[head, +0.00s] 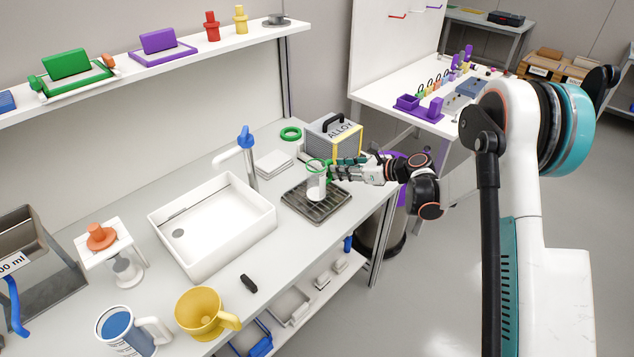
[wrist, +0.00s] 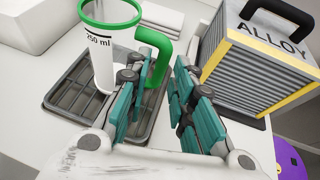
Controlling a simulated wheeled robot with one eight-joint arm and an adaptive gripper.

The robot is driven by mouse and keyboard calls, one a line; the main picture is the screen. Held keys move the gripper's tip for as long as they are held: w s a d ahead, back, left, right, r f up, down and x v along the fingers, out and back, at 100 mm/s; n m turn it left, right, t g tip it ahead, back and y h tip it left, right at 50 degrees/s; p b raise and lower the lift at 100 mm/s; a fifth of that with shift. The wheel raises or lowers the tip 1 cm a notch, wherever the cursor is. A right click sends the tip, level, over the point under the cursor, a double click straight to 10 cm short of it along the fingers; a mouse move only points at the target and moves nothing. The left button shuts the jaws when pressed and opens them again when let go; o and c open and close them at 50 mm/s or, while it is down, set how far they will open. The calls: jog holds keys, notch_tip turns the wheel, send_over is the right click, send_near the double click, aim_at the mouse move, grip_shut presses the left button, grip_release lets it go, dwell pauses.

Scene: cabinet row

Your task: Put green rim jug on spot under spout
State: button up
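The green rim jug (head: 315,187) is a clear-white vessel with a green rim and green handle. It appears to stand upright on the dark slatted tray (head: 328,215). In the wrist view the jug (wrist: 103,58) shows a "250 ml" mark, and its green handle (wrist: 156,58) reaches toward the gap between my fingers. My gripper (head: 338,170) is at the jug's handle side; in the wrist view its teal-padded fingers (wrist: 160,80) are apart, with no clear grip on the handle. A white spout (head: 235,156) with a blue top stands behind the white sink (head: 205,262).
An "ALLOY" box (head: 335,138) stands close behind my gripper. A green ring (head: 290,133) and white plates (head: 273,163) lie near the spout. A yellow jug (head: 203,313), a blue-filled mug (head: 124,330) and a black item (head: 248,284) are at the front. The sink is empty.

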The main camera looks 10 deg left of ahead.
aim_at(330, 178)
jog(key=b+x, duration=0.2)
jog(key=x, duration=0.3)
jog(key=shift+w+f, duration=0.1)
jog(key=shift+f, duration=0.15)
grip_shut()
jog(key=shift+r, duration=0.1)
